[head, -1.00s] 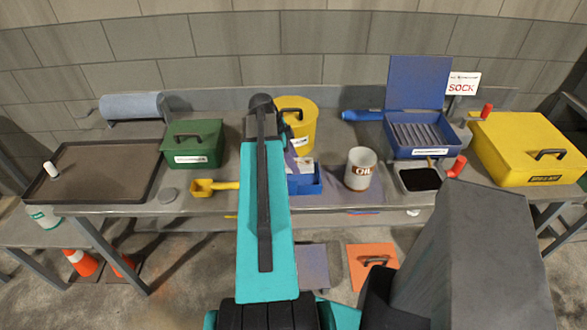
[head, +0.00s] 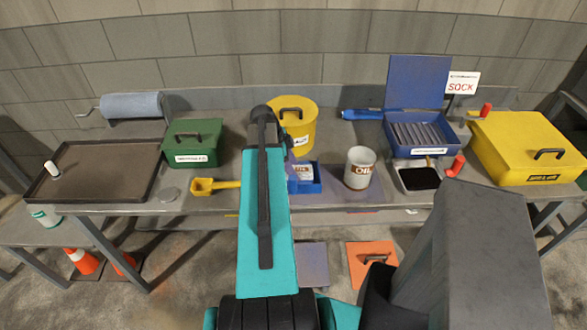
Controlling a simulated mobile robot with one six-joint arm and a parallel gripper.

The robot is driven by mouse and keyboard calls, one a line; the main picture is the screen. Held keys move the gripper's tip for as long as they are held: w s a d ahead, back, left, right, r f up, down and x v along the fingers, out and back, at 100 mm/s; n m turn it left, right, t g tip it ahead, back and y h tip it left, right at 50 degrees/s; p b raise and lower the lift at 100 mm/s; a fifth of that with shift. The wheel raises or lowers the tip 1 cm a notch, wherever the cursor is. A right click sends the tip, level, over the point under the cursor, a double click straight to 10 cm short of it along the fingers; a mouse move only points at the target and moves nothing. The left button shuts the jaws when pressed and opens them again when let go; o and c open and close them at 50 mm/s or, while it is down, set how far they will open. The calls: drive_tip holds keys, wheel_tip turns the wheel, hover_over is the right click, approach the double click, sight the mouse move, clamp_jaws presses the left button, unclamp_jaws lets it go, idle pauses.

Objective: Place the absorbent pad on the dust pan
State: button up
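A flat grey-violet square (head: 313,264), possibly the absorbent pad, lies low in front of the bench, partly behind my arm. An orange flat plate with a dark handle (head: 360,258), possibly the dust pan, lies to its right with a gap between them. I cannot tell for sure which things are the pad and the dust pan. My teal arm reaches forward over the bench's middle. My gripper is hidden behind it, so its fingers and anything in them do not show.
On the bench (head: 225,206) stand a green box (head: 192,155), yellow bucket (head: 300,125), blue bin (head: 314,184), OIL can (head: 360,168), open blue case (head: 425,148) and yellow box (head: 528,150). A dark tray (head: 105,180) is at left. A yellow scoop (head: 205,187) lies mid-left.

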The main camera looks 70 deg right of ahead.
drive_tip(key=shift+o, duration=1.1)
drive_tip(key=shift+r, duration=0.2)
drive_tip(key=shift+r, duration=0.1)
drive_tip(key=b+v, duration=0.3)
drive_tip(key=v, duration=0.8)
drive_tip(key=shift+w+r, duration=0.2)
drive_tip(key=shift+r, duration=0.15)
drive_tip(key=shift+r, duration=0.1)
